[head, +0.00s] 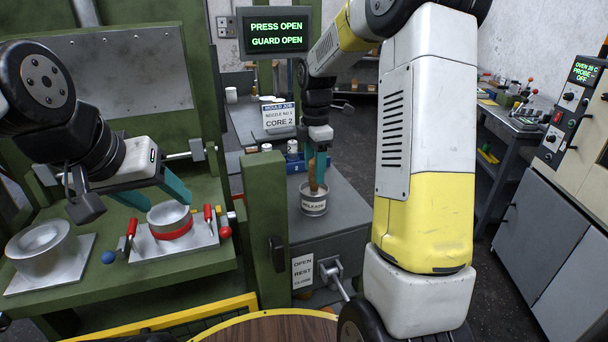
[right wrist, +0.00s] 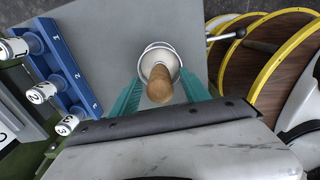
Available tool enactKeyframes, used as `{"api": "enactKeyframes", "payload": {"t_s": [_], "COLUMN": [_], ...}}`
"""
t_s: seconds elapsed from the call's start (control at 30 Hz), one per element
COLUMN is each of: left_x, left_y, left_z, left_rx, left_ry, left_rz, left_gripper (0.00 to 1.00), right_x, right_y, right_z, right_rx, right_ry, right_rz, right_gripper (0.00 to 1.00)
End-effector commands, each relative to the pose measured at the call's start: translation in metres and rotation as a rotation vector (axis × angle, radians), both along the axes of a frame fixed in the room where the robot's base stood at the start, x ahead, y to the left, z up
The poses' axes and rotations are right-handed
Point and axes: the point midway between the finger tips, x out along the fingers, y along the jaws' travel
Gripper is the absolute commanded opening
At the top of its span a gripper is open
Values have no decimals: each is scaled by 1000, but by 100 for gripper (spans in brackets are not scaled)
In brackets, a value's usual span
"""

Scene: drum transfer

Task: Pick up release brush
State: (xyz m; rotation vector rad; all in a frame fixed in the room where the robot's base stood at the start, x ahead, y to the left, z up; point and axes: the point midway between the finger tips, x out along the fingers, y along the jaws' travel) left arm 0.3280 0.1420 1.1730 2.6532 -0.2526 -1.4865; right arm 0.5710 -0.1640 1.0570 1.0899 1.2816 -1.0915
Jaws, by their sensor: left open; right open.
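The release brush (head: 314,185) stands upright in a small labelled metal can (head: 313,203) on the grey bench; only its wooden handle shows. In the right wrist view, the rounded handle (right wrist: 160,84) points up toward the camera, with the rim of the can (right wrist: 160,50) around it. My right gripper (head: 317,168) is open and points down over the brush. Its teal fingers are on either side of the handle, with gaps visible in the right wrist view. My left gripper (head: 153,197) is open and empty above the red-banded metal ring (head: 171,222).
A blue rack (right wrist: 65,62) with several numbered white nozzles stands left of the can. The green press post (head: 265,225) stands left of the bench. The screen (head: 275,31) reads press open, guard open.

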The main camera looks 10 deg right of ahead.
Motion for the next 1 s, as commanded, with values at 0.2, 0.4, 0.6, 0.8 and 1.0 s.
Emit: {"api": "enactKeyframes", "payload": {"t_s": [0.2,0.4,0.6,0.8,1.0], "left_x": [0,0,0,0,0], "left_y": [0,0,0,0,0], "left_z": [0,0,0,0,0], "left_rx": [0,0,0,0,0], "left_ry": [0,0,0,0,0], "left_rz": [0,0,0,0,0], "left_gripper": [55,55,55,55,55], "right_x": [0,0,0,0,1], "right_y": [0,0,0,0,0], "right_z": [-20,-20,-20,-20,-19], "right_rx": [0,0,0,0,0], "right_ry": [0,-1,-1,-2,-2], "right_rz": [-1,-1,-1,-1,-1], "right_gripper": [54,54,17,0,0]}}
